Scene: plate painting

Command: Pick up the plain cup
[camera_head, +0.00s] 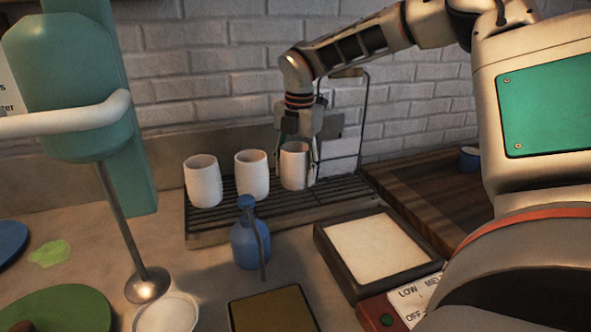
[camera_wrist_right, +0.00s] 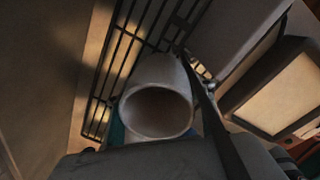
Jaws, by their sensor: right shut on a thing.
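Three plain white cups stand in a row on a dark slatted rack (camera_head: 222,222). The right-hand plain cup (camera_head: 294,168) is between the fingers of my right gripper (camera_head: 299,160), which is shut on it from above. In the right wrist view this cup (camera_wrist_right: 157,104) shows its open, empty mouth close to the camera, with a dark finger along its right side. The middle cup (camera_head: 252,175) and the left cup (camera_head: 203,181) stand free to the left. Whether the held cup touches the rack is hard to tell. My left gripper does not show.
A blue bottle (camera_head: 247,240) stands in front of the rack. A dark-framed pale panel (camera_head: 378,248) lies to the right, before a wooden board (camera_head: 425,192). A green machine with a metal rod (camera_head: 125,230) stands at left. A brick wall (camera_head: 215,80) closes the back.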

